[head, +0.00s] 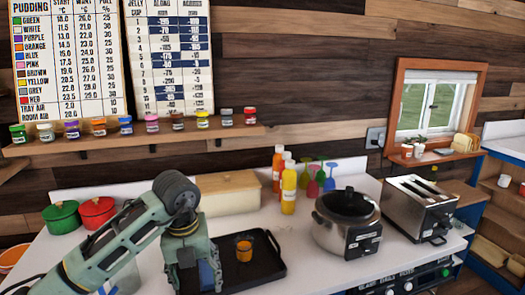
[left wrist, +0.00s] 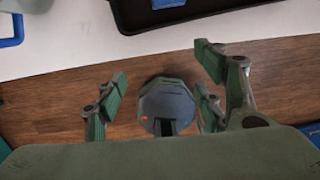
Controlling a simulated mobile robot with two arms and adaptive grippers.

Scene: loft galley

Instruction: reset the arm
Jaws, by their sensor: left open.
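My left arm comes in from the left in the head view. Its green-grey gripper (head: 198,272) points down at the left end of the black tray, near the front of the white counter. In the left wrist view the fingers of this gripper (left wrist: 163,82) stand wide apart with nothing between them. Below them are the counter's edge and brown wood. My right gripper is in neither view.
The black tray (head: 268,270) holds a small orange jar (head: 243,251). A steel cooker (head: 347,224) and toaster (head: 419,207) stand to the right. Sauce bottles (head: 289,188) stand behind. Red (head: 97,212) and green (head: 62,218) pots stand left. A jar shelf (head: 140,139) runs above.

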